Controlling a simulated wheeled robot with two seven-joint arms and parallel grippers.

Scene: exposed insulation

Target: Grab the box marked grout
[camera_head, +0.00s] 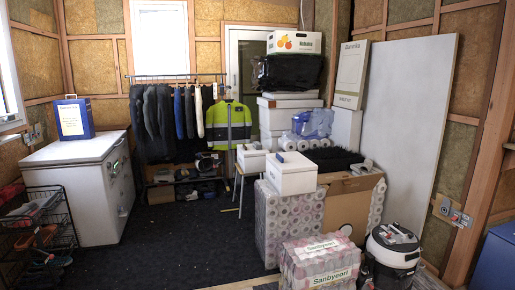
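I cannot read the word "grout" on anything from here. A blue box with a white label (74,119) stands on the white chest freezer at the left; its label's print is too small to read. A tall white carton with small print (351,72) stands upright at the back right, on another white box. A plain white lidded box (292,174) sits on wrapped paper rolls near the middle. A second white box (251,159) is just behind it. Neither of my grippers is in view.
The white chest freezer (85,190) and a black wire rack (40,235) line the left side. Wrapped rolls (287,225), a pink "Sanbyeon" pack (320,264) and a vacuum cleaner (394,247) crowd the front right. The dark carpet (190,240) between is clear.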

